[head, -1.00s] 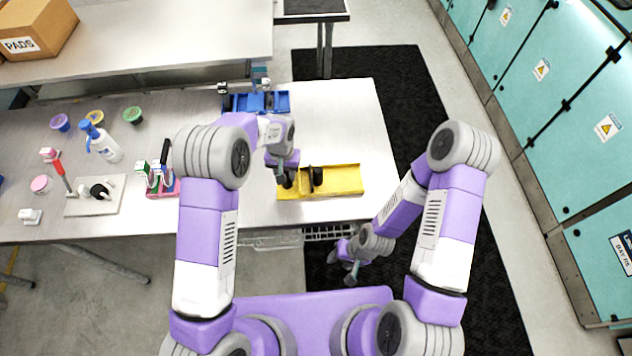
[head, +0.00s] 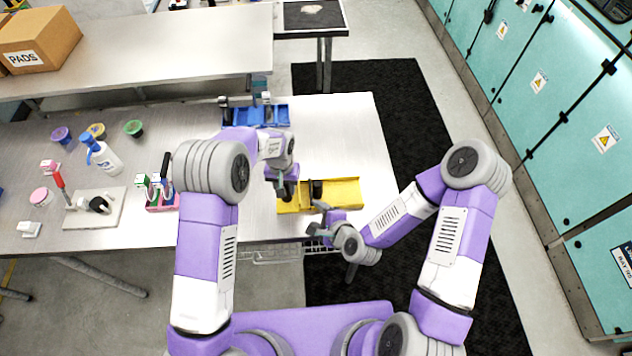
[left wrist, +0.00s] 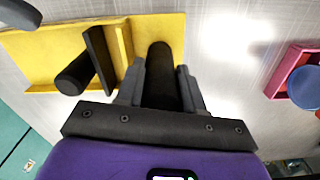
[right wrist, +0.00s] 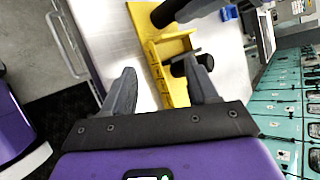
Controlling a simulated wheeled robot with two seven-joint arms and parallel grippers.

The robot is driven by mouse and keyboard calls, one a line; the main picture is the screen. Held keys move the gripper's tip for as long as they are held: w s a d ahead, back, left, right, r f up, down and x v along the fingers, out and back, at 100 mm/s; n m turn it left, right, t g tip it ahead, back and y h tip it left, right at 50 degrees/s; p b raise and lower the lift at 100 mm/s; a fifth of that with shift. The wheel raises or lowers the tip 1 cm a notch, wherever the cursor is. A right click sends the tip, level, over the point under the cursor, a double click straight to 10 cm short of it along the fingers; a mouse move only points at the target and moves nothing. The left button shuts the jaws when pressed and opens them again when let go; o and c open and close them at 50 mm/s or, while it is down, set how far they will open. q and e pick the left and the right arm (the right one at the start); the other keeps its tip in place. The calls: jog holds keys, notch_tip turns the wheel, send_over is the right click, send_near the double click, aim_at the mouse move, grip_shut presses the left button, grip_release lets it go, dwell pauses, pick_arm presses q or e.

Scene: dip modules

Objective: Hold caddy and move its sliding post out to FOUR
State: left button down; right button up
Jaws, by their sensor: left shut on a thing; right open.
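The yellow caddy (head: 345,192) lies on the near right part of the table, with a black handle at its left end and a black sliding post (head: 317,188) further right. My left gripper (head: 284,190) is shut on the black handle (left wrist: 162,75), which stands between its fingers in the left wrist view. There the sliding post (left wrist: 75,75) stands apart, with a black plate beside it. My right gripper (head: 318,226) is open and empty, just in front of the caddy's near side. In the right wrist view the sliding post (right wrist: 183,66) shows near one finger. I can read no position marks.
A blue caddy (head: 256,115) stands behind, at the table's far edge. A pink caddy (head: 160,197), a white bottle (head: 102,155) and a board with a red-handled tool (head: 95,208) lie to the left. The table right of the yellow caddy is clear.

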aim_at(317, 182)
jog(key=m, duration=0.2)
jog(key=m+t, duration=0.1)
jog(key=m, duration=0.2)
jog(key=w+d+r+m+h, duration=0.1)
jog(key=m, duration=0.1)
jog(key=shift+m+t, duration=0.3)
jog(key=shift+t, duration=0.1)
jog(key=w+f+m, duration=0.1)
jog(key=w+m, duration=0.1)
jog(key=w, duration=0.2)
jog(key=w+f+m+t+h, duration=0.1)
jog(key=w+m, duration=0.2)
jog(key=w+f+m, duration=0.1)
jog(key=w+m, duration=0.2)
jog(key=w, duration=0.1)
jog(key=shift+w+a+f+t+h, duration=0.15)
jog(key=shift+w+a+t+h, duration=0.15)
jog(key=shift+h, duration=0.1)
jog(key=shift+d, duration=0.1)
grip_shut()
